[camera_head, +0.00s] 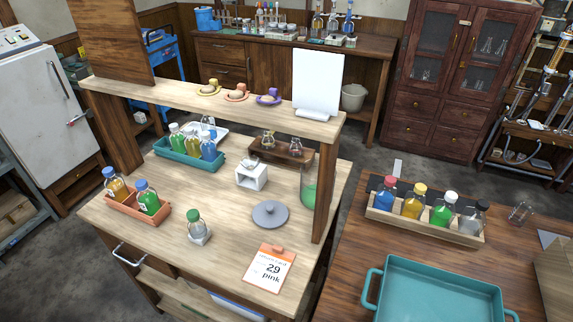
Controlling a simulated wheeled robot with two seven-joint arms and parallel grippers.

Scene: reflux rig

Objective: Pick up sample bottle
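No bottle carries a label I can read as the sample bottle. A clear bottle with a green cap (194,222) stands alone, upright, on a small white base (200,238) on the light wooden table. An orange tray (124,209) at the table's left holds an amber bottle (117,187) and a green bottle (148,200), both blue-capped. A teal tray (176,160) behind holds several bottles. A wooden rack (425,229) on the right table holds bottles with blue, yellow, green and grey contents. Neither of my grippers is in view.
A grey disc (270,213), a white block holder (252,176) and a card reading "29 pink" (269,267) lie on the light table. A raised shelf (215,104) spans its back. A large teal tray (440,290) fills the right table's front.

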